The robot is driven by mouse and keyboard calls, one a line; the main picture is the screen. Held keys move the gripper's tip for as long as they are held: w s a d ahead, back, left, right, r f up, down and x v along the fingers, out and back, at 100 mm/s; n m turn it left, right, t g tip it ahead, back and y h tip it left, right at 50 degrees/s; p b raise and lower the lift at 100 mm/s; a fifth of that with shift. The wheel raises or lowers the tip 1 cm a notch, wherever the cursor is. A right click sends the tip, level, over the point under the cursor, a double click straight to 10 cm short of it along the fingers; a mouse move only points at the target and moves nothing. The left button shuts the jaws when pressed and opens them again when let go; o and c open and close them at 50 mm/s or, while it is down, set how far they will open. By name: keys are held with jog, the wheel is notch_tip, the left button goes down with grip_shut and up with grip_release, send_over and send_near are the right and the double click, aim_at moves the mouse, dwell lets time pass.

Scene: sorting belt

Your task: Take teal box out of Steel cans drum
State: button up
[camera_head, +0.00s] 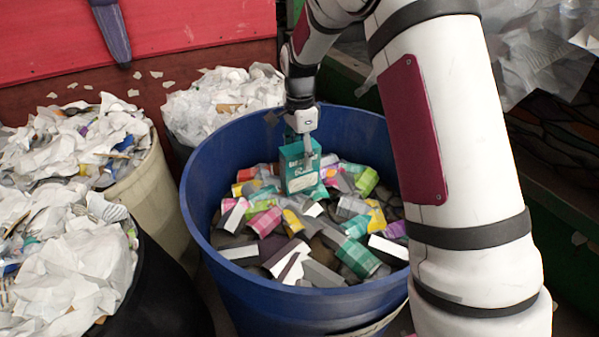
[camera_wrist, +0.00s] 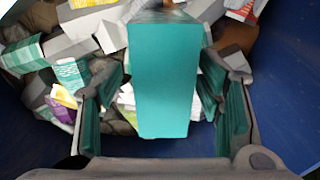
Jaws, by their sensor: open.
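The teal box (camera_head: 300,166) stands upright on the cans inside the blue drum (camera_head: 225,147), near its back wall. It also fills the middle of the wrist view (camera_wrist: 166,80). My gripper (camera_head: 305,140) is above and at the box's top, reaching down into the drum. In the wrist view the open fingers (camera_wrist: 165,110) are on either side of the box, with a gap showing at each side. The lower part of the box is partly hidden among the cans.
Several coloured and grey cans (camera_head: 318,272) fill the drum around the box. Drums heaped with white paper (camera_head: 75,245) stand at the left, and another paper heap (camera_head: 222,100) is behind. My arm covers the drum's right side. A red panel (camera_head: 190,25) is at the back.

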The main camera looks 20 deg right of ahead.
aim_at(300, 170)
jog(key=shift+w+f, duration=0.15)
jog(key=shift+f, duration=2.95)
jog(key=c, duration=0.9)
